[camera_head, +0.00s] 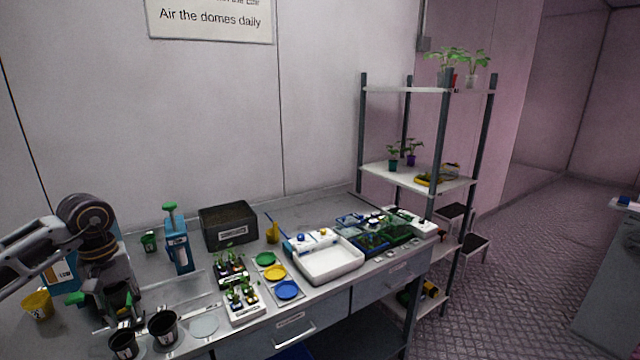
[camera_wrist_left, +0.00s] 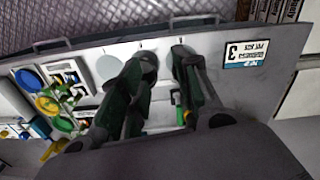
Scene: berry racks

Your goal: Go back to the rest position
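My left gripper (camera_head: 120,305) is low over the left end of the bench, behind two black pots (camera_head: 163,328). In the left wrist view its two fingers (camera_wrist_left: 161,62) are spread apart, with no object gripped between them. A dark round pot shows partly behind one finger there. The left arm is bent and comes in from the left edge. My right gripper is in neither view.
Near the left arm stand a yellow pot (camera_head: 38,304), a blue bottle (camera_head: 179,252) and a dark soil box (camera_head: 228,224). Seedling trays, coloured discs and a white basin (camera_head: 327,262) lie to the right. A shelf rack (camera_head: 440,130) stands beyond the bench.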

